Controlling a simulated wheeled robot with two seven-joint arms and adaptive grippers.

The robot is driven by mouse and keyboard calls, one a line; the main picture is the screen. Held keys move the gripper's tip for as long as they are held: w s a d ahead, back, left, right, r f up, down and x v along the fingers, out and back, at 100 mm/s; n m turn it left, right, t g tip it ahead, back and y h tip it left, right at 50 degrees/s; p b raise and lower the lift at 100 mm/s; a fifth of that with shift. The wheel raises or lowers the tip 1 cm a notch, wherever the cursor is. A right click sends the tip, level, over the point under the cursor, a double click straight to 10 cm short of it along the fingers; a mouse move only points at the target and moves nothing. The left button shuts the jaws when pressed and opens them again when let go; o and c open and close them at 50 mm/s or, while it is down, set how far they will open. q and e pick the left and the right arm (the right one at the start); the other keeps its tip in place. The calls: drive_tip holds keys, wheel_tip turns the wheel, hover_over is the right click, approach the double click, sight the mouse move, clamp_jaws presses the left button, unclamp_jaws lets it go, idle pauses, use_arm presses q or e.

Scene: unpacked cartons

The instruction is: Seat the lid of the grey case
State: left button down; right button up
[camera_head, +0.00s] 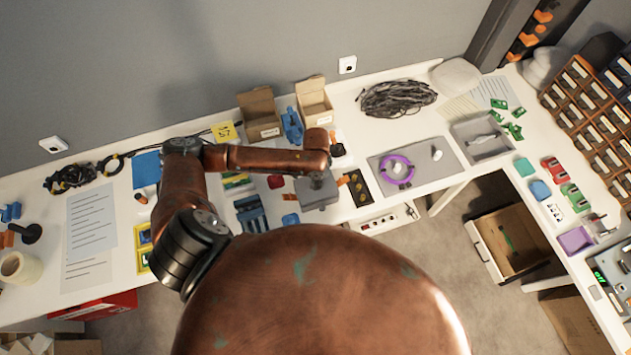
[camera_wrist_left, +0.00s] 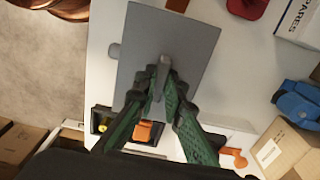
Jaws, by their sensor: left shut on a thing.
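My left gripper (camera_head: 317,179) is shut on the small upright handle of a flat grey lid (camera_head: 318,197), near the middle of the bench's front part. In the left wrist view, the gripper's green and black fingers (camera_wrist_left: 164,78) pinch the handle, and the lid (camera_wrist_left: 150,35) spreads out beneath them as a plain grey rectangle. A grey rounded tab (camera_wrist_left: 114,51) shows past the lid's left edge. An open grey case (camera_head: 482,137) with a grey item inside stands farther right on the bench, well apart from the lid. What lies directly under the lid is hidden. My right gripper is not visible.
A black tray with yellow discs (camera_head: 357,188) lies right of the lid. A grey mat (camera_head: 425,176) with a purple ring (camera_head: 397,169) lies between it and the case. Open cartons (camera_head: 261,113) and a blue item (camera_head: 292,126) stand behind. A coil of dark cable (camera_head: 397,98) lies at the back.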

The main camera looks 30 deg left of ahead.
use_arm(q)
drive_tip(key=shift+f, duration=0.65)
drive_tip(key=shift+f, duration=0.2)
drive_tip(key=c, duration=1.9)
unclamp_jaws()
drive_tip(key=shift+c, duration=0.2)
wheel_tip(320, 180, up, 12)
